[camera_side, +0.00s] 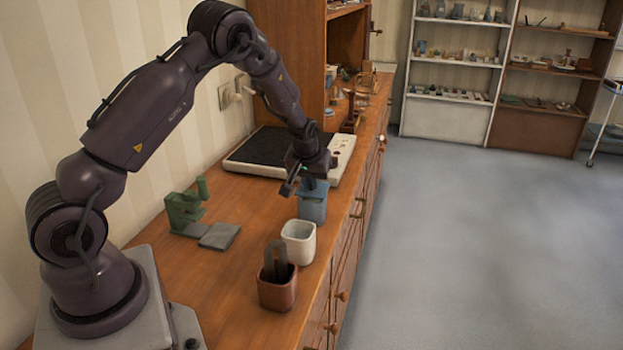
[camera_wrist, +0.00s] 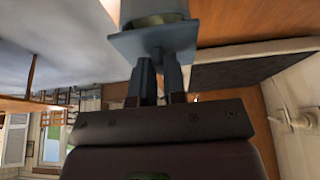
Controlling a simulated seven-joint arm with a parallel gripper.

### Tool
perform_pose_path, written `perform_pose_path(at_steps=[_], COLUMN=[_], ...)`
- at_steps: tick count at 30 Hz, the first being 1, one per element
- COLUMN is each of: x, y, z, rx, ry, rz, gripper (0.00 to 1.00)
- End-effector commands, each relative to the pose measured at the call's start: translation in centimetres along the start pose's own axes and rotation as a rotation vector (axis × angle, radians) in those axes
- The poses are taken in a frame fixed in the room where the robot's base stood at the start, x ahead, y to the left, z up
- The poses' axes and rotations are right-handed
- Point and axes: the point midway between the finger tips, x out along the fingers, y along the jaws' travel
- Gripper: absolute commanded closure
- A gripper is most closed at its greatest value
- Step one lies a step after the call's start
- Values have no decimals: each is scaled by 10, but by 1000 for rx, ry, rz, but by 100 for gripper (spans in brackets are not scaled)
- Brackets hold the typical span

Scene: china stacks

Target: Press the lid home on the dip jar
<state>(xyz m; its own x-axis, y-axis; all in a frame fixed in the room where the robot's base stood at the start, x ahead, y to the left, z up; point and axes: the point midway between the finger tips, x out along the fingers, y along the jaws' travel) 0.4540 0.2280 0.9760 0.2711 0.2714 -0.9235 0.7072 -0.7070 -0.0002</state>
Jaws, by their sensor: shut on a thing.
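The dip jar, a square blue-grey jar (camera_side: 312,209), stands on the wooden counter near its front edge. My gripper (camera_side: 308,178) is directly above it, pointing down. In the wrist view my gripper (camera_wrist: 159,75) is shut on the lid (camera_wrist: 125,43), a flat blue-grey square plate held by its handle. The lid also shows in the side view (camera_side: 313,187), at the jar's top. A pale rounded shape shows past the lid in the wrist view. The side view is too small to tell whether the lid is seated or a gap is left.
A white open jar (camera_side: 299,243) stands close in front of the blue jar. A brown holder (camera_side: 277,292) with dark upright slabs is nearer. A green stand (camera_side: 186,208) and grey slabs (camera_side: 219,236) lie left. A black-topped tray (camera_side: 270,150) lies behind.

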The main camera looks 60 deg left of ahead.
Motion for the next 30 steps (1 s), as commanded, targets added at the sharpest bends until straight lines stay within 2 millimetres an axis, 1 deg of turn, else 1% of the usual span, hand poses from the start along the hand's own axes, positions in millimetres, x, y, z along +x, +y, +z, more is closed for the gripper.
perform_pose_path(at_steps=[15,16,19,20,27,30], x=[12,12,12,12,12,8], y=[0,0,0,0,0,0], z=[5,5,5,5,5,5], rx=[-1,-1,-1,-1,0,0], ry=[0,0,0,0,0,0], rz=[0,0,0,0,0,0], gripper=[100,86,63,59,59,59])
